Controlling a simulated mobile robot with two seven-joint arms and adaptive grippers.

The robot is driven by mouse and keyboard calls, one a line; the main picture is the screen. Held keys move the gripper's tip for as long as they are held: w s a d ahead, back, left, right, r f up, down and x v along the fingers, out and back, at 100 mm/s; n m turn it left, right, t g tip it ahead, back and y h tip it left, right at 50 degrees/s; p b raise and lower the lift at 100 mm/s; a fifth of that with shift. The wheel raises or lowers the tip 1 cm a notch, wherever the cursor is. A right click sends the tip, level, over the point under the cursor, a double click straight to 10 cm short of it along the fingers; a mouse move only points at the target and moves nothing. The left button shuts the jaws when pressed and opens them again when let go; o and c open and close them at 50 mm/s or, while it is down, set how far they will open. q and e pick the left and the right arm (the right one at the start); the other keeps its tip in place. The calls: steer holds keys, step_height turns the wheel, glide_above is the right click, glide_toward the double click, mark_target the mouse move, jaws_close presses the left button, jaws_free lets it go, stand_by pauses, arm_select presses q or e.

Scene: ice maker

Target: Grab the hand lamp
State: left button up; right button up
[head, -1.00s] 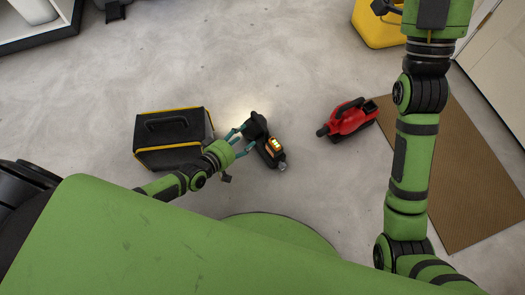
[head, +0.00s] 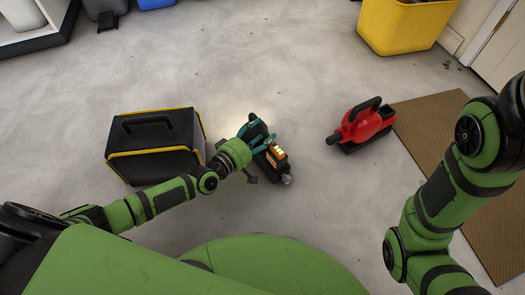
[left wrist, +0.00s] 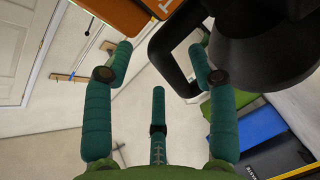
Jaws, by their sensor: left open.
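The hand lamp (head: 277,164) lies on the concrete floor in the middle of the head view. It is black with an orange part and lit yellow-green marks, and it casts light on the floor. My left gripper (head: 255,135) is open at the lamp, its teal fingers overlapping the lamp's black upper part. In the left wrist view the lamp's black handle (left wrist: 163,52) curves close to the spread fingertips (left wrist: 158,70), with an orange part above. I cannot tell whether the fingers touch it. My right gripper is out of view.
A black toolbox (head: 155,133) with yellow edges stands left of the lamp, close to my left arm. A red-and-black device (head: 362,126) sits to the right. A brown mat (head: 425,125), yellow bin (head: 400,25) and door lie farther right. Floor beyond the lamp is clear.

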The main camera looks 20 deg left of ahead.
arm_select(q)
steer(key=shift+x, duration=1.05)
jaws_close()
steer(key=shift+r, duration=0.1)
steer(key=shift+r, duration=0.1)
